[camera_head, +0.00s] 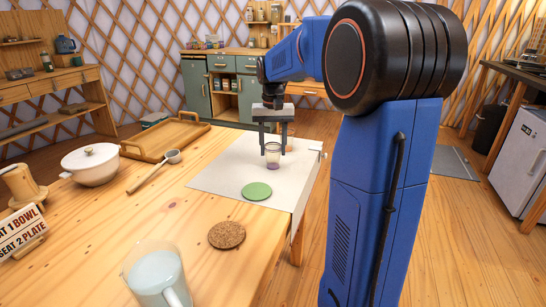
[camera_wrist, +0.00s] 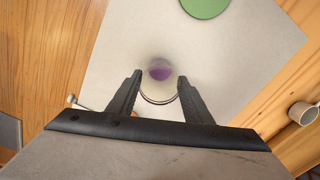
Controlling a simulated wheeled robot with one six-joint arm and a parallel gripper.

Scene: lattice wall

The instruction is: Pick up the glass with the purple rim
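A clear glass (camera_head: 273,158) with purple showing at its low end is upright at the white mat (camera_head: 222,171) on the wooden table. My gripper (camera_head: 273,149) points down, with one finger on each side of the glass's upper part. In the wrist view, the glass's round rim (camera_wrist: 158,102) lies between the fingertips of my gripper (camera_wrist: 160,78), and the purple part (camera_wrist: 160,72) shows beyond. The fingers are very close to the glass on both sides; I cannot tell whether they press on it. Whether its base touches the mat is unclear.
A green coaster (camera_head: 257,191) lies on the mat in front of the glass. The table's right edge is close.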

